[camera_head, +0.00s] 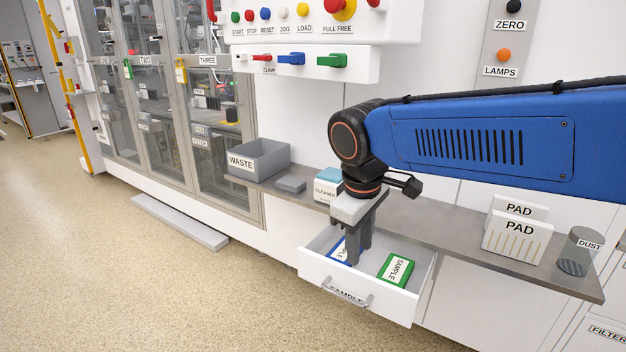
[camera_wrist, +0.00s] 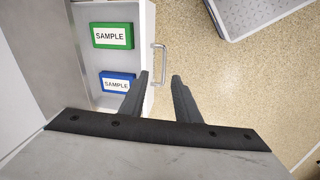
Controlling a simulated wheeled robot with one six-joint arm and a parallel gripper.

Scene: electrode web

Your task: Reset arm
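My arm is blue with black joints and reaches in from the right in the head view. My gripper (camera_head: 358,250) points down over the open sample drawer (camera_head: 418,306). In the wrist view the two dark fingers of my gripper (camera_wrist: 160,82) stand apart with nothing between them, near the drawer's front and handle (camera_wrist: 159,64). A green sample box (camera_head: 398,270) lies in the drawer; it also shows in the wrist view (camera_wrist: 112,36). A blue sample box (camera_head: 342,252) lies beside it, partly hidden behind the fingers in the head view; the wrist view shows it too (camera_wrist: 116,84).
A grey shelf runs above the drawer with a WASTE bin (camera_head: 262,160), a cleaner box (camera_head: 327,186), PAD boxes (camera_head: 516,238) and a DUST jar (camera_head: 577,252). A button panel (camera_head: 310,30) is above. A low step (camera_head: 180,222) lies on the floor; the floor at left is clear.

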